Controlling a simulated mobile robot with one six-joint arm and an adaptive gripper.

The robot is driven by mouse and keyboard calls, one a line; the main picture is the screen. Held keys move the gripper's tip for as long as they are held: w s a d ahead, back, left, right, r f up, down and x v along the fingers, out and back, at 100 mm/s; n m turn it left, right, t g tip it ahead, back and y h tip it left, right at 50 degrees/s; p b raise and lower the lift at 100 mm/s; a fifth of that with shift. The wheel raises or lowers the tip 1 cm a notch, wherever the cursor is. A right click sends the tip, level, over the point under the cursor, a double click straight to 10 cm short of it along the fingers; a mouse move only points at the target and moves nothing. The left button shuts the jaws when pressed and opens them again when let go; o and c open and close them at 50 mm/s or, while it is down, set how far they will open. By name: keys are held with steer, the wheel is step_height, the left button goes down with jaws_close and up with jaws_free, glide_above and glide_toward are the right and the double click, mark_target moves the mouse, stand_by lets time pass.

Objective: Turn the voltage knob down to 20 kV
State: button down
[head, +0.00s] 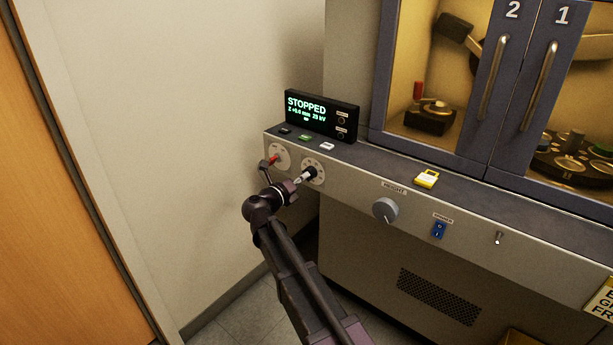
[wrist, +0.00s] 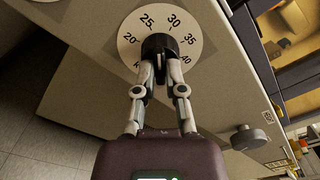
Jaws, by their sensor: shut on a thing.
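The voltage knob (wrist: 160,44) is black and sits on a round white dial (wrist: 133,24) marked 20, 25, 30, 35 and 40. My gripper (wrist: 158,75) is shut on this knob, one finger on each side. Where its pointer stands is not clear to me. In the head view the black knob (head: 311,171) is on the front panel, with my gripper (head: 304,178) at it from below left. The display (head: 320,115) reads STOPPED, with a Z value and a kV value that looks like 29; its last digit is hard to read.
A second dial with a red-tipped part (head: 274,159) is close to the left of my gripper.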

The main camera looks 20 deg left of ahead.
steer(key=shift+n, duration=1.6)
steer(key=c, duration=0.9)
jaws_free()
steer(key=m, duration=0.6)
